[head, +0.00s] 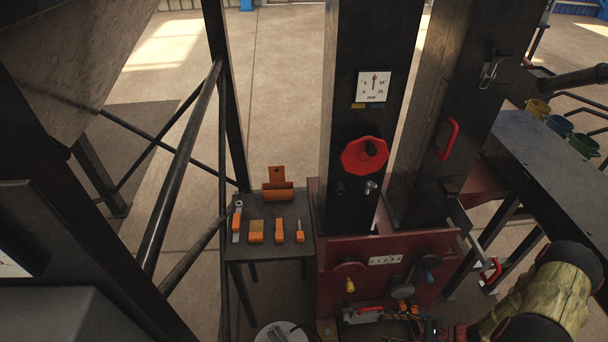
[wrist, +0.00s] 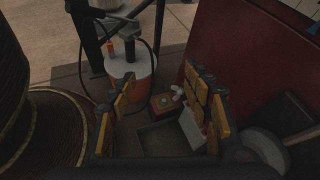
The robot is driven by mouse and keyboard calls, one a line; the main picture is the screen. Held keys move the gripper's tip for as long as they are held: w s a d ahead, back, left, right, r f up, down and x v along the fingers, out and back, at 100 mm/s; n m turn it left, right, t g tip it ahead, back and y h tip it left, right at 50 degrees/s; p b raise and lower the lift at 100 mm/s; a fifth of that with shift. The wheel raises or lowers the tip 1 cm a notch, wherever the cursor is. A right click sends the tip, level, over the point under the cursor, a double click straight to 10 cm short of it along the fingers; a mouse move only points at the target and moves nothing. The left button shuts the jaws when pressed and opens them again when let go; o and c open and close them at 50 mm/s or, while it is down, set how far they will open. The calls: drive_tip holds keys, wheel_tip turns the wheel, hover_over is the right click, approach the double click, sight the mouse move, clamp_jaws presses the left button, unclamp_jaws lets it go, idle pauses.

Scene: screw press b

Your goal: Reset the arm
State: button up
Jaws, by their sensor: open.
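My gripper (wrist: 160,112) shows in the wrist view with its two yellow-padded fingers spread wide apart. Nothing is held between the pads. Beyond the fingers, low down, are a small red box (wrist: 163,104) with a pale knob-like part and a dark flat surface. In the head view, a section of what looks like my arm shows at the lower right. I cannot make out my fingertips clearly there.
The red press base (head: 385,262) carries dark columns with a red knob (head: 364,155) and a dial (head: 374,86). A small table (head: 262,249) left of it holds orange-handled tools. A white and orange bucket (wrist: 138,88) stands beyond my fingers. A dark bench (head: 545,150) is at right.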

drive_tip(key=s+a+r+n+g+h+p, duration=0.1)
drive_tip(key=s+r+n+h, duration=0.4)
drive_tip(key=r, duration=1)
drive_tip(key=a+r+n+g+h+p, duration=0.1)
drive_tip(key=r+n+h+p, duration=0.15)
drive_tip(key=r+n, duration=0.9)
drive_tip(key=s+a+r+n+g+h+p, duration=0.1)
drive_tip(key=s+a+r+h, duration=0.3)
drive_tip(key=r, duration=1.6)
drive_tip(key=a+r+n+t+p, duration=0.1)
drive_tip(key=a+r+n+t, duration=0.2)
drive_tip(key=r, duration=0.8)
drive_tip(key=shift+s+a+r+t+h, duration=0.3)
drive_tip(key=shift+a+t, duration=0.2)
drive_tip(key=shift+a, duration=0.2)
